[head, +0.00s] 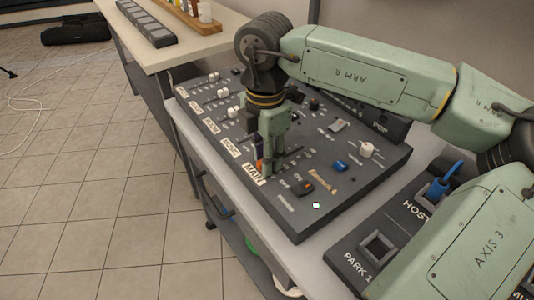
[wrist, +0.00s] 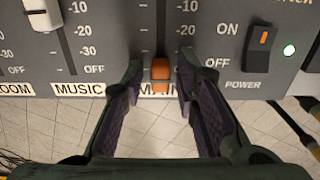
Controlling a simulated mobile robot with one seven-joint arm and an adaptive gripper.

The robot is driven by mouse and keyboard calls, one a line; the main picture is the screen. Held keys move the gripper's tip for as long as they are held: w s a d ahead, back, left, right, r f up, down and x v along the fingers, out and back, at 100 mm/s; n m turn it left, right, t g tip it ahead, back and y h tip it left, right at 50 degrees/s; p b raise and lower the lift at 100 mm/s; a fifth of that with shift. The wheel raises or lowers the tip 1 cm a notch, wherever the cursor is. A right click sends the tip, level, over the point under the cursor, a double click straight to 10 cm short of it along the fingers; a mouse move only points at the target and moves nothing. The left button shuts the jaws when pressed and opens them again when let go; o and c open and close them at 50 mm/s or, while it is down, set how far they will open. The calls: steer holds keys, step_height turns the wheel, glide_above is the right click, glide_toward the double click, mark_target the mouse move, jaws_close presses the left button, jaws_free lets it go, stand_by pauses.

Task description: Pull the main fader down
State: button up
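The main fader (wrist: 160,72) is an orange cap on the dark mixing panel (wrist: 215,45). In the wrist view it sits at the bottom of its slot, level with the OFF marks, and covers part of the MAIN label. Its bare slot runs up above it. My gripper (wrist: 160,82) is open, with one finger on each side of the cap and a visible gap on both sides. In the head view my gripper (head: 272,150) points down over the panel by the MAIN label (head: 254,175), and a sliver of the orange fader (head: 259,165) shows beside it.
A white-capped fader (wrist: 43,14) stands to the left. A blue button (head: 340,166), a knob (head: 367,150) and a panel with sockets (head: 378,246) lie further right.

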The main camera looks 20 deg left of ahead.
steer(key=shift+o, duration=0.5)
steer(key=shift+w+r, duration=0.1)
steer(key=shift+r, duration=0.05)
step_height(320, 180, up, 12)
stand_by(0.6)
